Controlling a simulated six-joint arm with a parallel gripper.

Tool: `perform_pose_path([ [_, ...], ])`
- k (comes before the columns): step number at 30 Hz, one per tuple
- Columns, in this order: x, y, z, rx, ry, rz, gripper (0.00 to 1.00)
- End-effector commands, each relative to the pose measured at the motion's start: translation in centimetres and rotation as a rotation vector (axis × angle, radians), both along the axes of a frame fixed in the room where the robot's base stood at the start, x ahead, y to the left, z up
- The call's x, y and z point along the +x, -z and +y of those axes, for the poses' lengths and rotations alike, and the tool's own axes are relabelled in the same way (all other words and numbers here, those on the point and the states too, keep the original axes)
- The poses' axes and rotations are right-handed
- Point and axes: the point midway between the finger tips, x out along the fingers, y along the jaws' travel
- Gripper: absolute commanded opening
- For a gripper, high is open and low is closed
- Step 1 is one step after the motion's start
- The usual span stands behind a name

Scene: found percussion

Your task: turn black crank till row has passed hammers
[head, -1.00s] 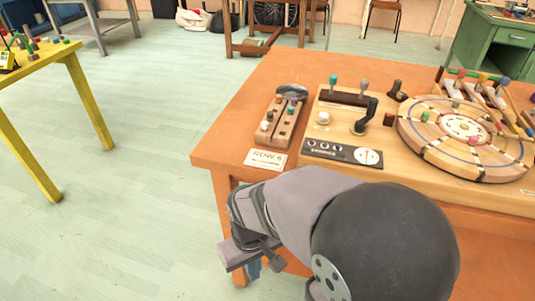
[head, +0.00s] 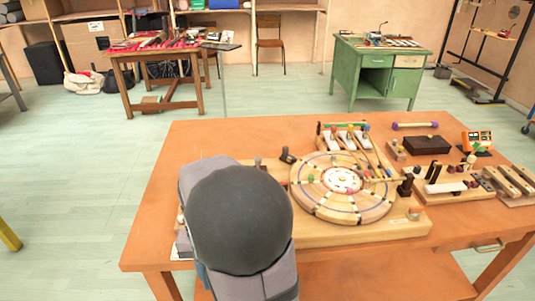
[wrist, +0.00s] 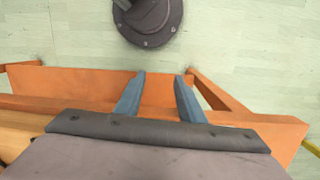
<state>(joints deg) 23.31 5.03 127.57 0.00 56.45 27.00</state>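The round wooden wheel (head: 322,203), with coloured pegs and rings, lies on a pale wooden board (head: 395,230) on the orange table. The hammer rack (head: 345,138), with pale bars and coloured ends, stands behind the wheel. The black crank is not visible in the head view; my arm covers the left part of the board. A small dark upright piece (head: 405,187) stands right of the wheel; I cannot tell what it is. My gripper (wrist: 160,97) is open and empty in the wrist view, two blue fingers apart, pointing toward the floor by the orange table frame.
The orange table (head: 250,133) has bare room at its back left. A dark box (head: 427,145), an orange device (head: 477,141) and a board of wooden blocks (head: 445,190) stand at the right. A green desk (head: 376,75) stands farther back.

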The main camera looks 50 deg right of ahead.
Motion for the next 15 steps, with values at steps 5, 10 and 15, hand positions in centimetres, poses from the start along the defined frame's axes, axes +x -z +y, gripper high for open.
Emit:
perform_pose_path([
  [5, -0.3, -6.8, -3.7, -0.001, 0.258, 0.052, 0.36],
  [10, -1.0, -11.4, -6.8, -0.002, 0.48, 0.101, 0.36],
  [15, 2.6, -14.6, -13.0, -0.046, 0.66, 0.036, 0.36],
])
